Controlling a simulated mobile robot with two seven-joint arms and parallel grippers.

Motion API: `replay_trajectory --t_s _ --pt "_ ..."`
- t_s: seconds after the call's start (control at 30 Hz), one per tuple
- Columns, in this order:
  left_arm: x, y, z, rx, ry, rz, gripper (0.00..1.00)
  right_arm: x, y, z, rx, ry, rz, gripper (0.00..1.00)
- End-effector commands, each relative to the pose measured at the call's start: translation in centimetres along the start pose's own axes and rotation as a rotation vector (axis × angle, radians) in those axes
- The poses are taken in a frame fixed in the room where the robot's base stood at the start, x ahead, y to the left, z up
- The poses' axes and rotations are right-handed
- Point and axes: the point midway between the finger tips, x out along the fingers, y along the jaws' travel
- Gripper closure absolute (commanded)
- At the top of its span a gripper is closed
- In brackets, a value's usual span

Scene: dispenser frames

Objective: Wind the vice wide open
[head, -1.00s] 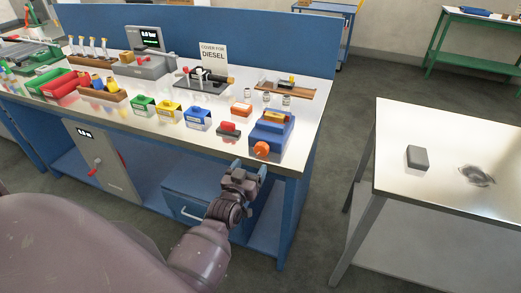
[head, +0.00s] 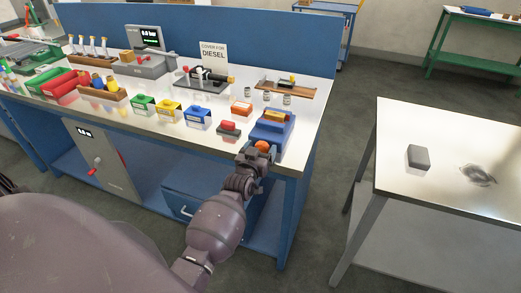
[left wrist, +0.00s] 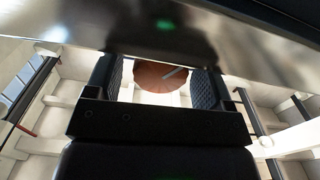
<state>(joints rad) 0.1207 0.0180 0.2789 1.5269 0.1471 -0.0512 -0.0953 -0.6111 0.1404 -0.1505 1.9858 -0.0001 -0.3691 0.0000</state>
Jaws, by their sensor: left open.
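The blue vice (head: 272,132) stands at the right front corner of the workbench, with a brass-coloured piece (head: 277,115) at its top. Its round orange knob (head: 263,146) faces the front edge. My left gripper (head: 258,154) is at the knob, coming from below and in front, and hides part of it. In the left wrist view the orange knob (left wrist: 160,77), with a pale line on its face, shows between the two open fingers (left wrist: 162,88). I cannot tell whether the fingers touch it. My right gripper is not in view.
A red button on a dark base (head: 229,129) and a blue holder (head: 197,117) stand left of the vice. A wooden board (head: 287,89) lies behind it. A separate table (head: 450,150) with a grey block (head: 418,157) is at the right, across a floor gap.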

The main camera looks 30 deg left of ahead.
Motion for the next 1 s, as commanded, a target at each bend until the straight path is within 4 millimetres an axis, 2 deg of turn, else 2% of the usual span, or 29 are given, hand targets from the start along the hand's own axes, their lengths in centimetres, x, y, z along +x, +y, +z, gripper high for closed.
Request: replay_trajectory --t_s 0.03,0.33,0.47,0.7,1.0 --pt "0.0 0.0 0.0 0.0 0.0 0.0 0.29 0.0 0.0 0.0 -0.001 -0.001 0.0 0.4" --pt "0.0 0.0 0.0 0.0 0.0 0.0 0.74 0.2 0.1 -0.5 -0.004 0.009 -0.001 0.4" --pt "0.0 0.0 -0.1 -0.036 0.0 0.0 0.74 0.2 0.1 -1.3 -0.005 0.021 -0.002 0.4" --pt "0.0 -0.1 -0.1 -0.205 0.0 0.001 0.74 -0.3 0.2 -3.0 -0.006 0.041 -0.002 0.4" --pt "0.0 -0.1 0.0 -0.218 0.0 0.001 0.74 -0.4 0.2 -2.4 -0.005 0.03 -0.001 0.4"
